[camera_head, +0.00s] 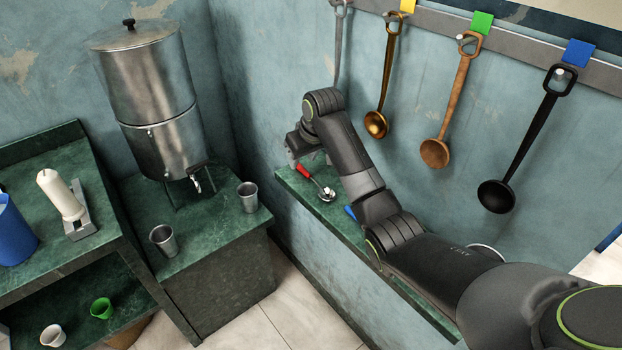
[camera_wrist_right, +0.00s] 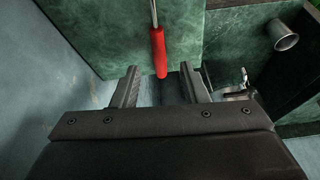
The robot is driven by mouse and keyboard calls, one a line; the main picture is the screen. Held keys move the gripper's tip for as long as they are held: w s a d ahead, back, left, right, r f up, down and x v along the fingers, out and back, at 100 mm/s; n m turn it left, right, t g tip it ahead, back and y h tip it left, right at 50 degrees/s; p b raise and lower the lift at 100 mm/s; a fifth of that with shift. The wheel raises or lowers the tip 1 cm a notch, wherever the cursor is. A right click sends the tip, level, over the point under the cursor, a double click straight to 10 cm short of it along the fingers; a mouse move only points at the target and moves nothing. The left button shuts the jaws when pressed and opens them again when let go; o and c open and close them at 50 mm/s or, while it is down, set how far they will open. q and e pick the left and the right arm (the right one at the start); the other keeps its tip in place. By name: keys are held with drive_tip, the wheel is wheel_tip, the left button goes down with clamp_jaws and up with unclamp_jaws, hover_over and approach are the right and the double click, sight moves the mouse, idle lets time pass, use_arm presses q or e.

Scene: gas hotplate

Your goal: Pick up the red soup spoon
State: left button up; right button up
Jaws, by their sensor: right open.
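The red soup spoon has a red handle (camera_head: 304,170) and a metal bowl end (camera_head: 328,194). It lies on the narrow green shelf. My right gripper (camera_head: 300,158) is at the shelf's far end, close to the handle, and partly hides the area there. In the right wrist view the red handle (camera_wrist_right: 157,45) points down towards the gap between the two open fingers (camera_wrist_right: 160,72). The fingers are apart and nothing is held. The spoon's bowl is outside the wrist view. My left gripper is not in view.
Ladles, including a copper one (camera_head: 434,152) and a black one (camera_head: 496,195), hang on the wall beside my right arm. A blue item (camera_head: 350,212) lies on the shelf near the arm. A metal urn (camera_head: 152,100) and metal cups (camera_head: 248,196) stand on the left counter.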

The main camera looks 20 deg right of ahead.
drive_tip(key=shift+x, duration=1.4)
drive_tip(key=shift+c, duration=0.3)
clamp_jaws()
